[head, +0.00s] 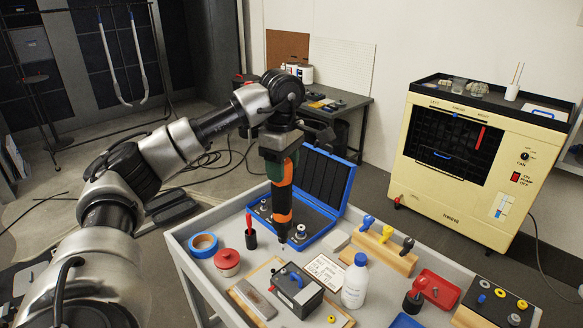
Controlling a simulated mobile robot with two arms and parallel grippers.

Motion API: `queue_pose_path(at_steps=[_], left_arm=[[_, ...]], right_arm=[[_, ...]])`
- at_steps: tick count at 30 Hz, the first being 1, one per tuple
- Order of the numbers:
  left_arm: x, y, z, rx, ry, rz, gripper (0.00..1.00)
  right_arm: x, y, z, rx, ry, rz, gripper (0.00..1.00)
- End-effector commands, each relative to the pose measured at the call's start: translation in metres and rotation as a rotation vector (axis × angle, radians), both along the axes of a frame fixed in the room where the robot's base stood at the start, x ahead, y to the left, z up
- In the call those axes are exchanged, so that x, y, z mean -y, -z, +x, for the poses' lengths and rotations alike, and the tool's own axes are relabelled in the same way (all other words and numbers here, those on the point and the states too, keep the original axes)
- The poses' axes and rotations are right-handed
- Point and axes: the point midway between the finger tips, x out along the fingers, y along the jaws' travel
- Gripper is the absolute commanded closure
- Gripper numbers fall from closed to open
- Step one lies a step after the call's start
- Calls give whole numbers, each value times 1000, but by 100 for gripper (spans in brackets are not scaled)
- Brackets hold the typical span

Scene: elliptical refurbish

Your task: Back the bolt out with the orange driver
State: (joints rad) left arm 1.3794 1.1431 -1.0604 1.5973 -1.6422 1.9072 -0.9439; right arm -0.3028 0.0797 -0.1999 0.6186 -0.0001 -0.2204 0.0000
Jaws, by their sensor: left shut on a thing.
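My left gripper (277,150) is above the grey work table and is shut on the orange and green driver (282,203). The driver hangs upright with its dark shaft pointing down. Its tip ends near the front of the open blue case, behind a small dark box (296,291) with a blue part and a red part. I cannot make out the bolt for certain, nor whether the tip touches anything. My right gripper is not in view.
The open blue case (336,177) stands at the back of the table (193,276). Around the dark box are a red-lidded jar (227,263), blue tape (203,244), a white bottle (355,283), a wooden block with coloured knobs (379,252) and a red tray (439,289). A cream cabinet (451,212) stands behind.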

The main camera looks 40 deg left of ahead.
Motion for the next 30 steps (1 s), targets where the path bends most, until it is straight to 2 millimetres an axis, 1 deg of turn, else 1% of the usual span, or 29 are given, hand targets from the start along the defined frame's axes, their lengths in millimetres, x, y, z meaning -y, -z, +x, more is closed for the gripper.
queue_pose_path(at_steps=[6,19,25,30], left_arm=[[0,18,0,2,0,-1,92],[0,60,0,3,0,1,92],[0,74,0,1,0,-1,92],[0,78,1,2,1,-1,92]], right_arm=[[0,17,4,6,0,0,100],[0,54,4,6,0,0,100],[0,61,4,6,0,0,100],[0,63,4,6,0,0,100]])
